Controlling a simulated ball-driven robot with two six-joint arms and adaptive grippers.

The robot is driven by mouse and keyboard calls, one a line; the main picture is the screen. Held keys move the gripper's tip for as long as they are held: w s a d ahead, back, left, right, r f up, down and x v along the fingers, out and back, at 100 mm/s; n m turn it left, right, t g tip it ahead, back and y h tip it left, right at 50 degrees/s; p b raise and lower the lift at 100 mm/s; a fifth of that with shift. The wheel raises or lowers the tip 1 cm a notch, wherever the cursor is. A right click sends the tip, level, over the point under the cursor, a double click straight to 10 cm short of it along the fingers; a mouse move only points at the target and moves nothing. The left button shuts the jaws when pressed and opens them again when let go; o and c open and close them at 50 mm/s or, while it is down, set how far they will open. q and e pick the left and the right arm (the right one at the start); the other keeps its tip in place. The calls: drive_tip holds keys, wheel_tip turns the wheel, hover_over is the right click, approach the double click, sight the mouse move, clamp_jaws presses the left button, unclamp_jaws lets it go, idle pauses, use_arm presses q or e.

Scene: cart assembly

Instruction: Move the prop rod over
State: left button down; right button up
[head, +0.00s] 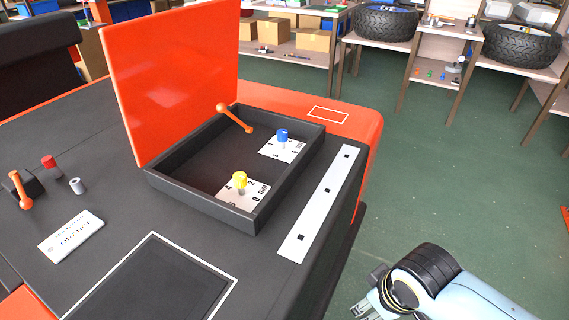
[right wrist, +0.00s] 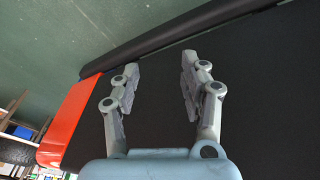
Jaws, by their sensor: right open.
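The orange prop rod (head: 236,118) has a ball at each end. It leans at the back of the open black compartment (head: 205,200), beside the upright orange lid (head: 175,75). Whether it touches the lid is unclear. My right gripper (head: 361,309) is at the bottom of the head view, over the floor to the right of the cart and well apart from the rod. In the right wrist view my right gripper (right wrist: 160,70) is open with nothing between its fingers, facing a dark surface. My left gripper is not in view.
A yellow knob (head: 239,180) and a blue knob (head: 282,136) stand on white scale plates in the compartment. An orange lever (head: 20,190), a red-topped piece (head: 50,164), a small grey cylinder (head: 77,186) and a white label (head: 70,236) are at left. Green floor lies right.

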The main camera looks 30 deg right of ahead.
drive_tip(key=w+a+r+n+p, duration=0.1)
drive_tip(key=w+r+n, duration=0.1)
drive_tip(key=w+r, duration=0.35)
drive_tip(key=w+r+n+p, duration=0.1)
drive_tip(key=w+r, duration=0.1)
drive_tip(key=r, duration=0.6)
drive_tip(key=w+a+r+n, duration=0.1)
drive_tip(key=w+n, duration=0.1)
drive_tip(key=w, duration=0.2)
drive_tip(key=w+r+n, duration=0.2)
drive_tip(key=w+n, duration=0.1)
drive_tip(key=w, duration=0.2)
drive_tip(key=w+a+r+n, duration=0.1)
drive_tip(key=w+r+n, duration=0.1)
drive_tip(key=w, duration=0.3)
drive_tip(key=shift+a+n+t+h, duration=0.3)
drive_tip(key=shift+n+t+h, duration=0.1)
drive_tip(key=shift+n, duration=0.1)
drive_tip(key=w+a+r+n, duration=0.35)
drive_tip(key=w+n, duration=0.25)
drive_tip(key=w, duration=0.3)
drive_tip(key=n+h, duration=0.1)
drive_tip(key=n, duration=0.9)
approach(220, 104)
drive_tip(key=b+x, duration=0.2)
drive_tip(key=x, duration=0.9)
drive_tip(key=shift+f, duration=0.1)
clamp_jaws()
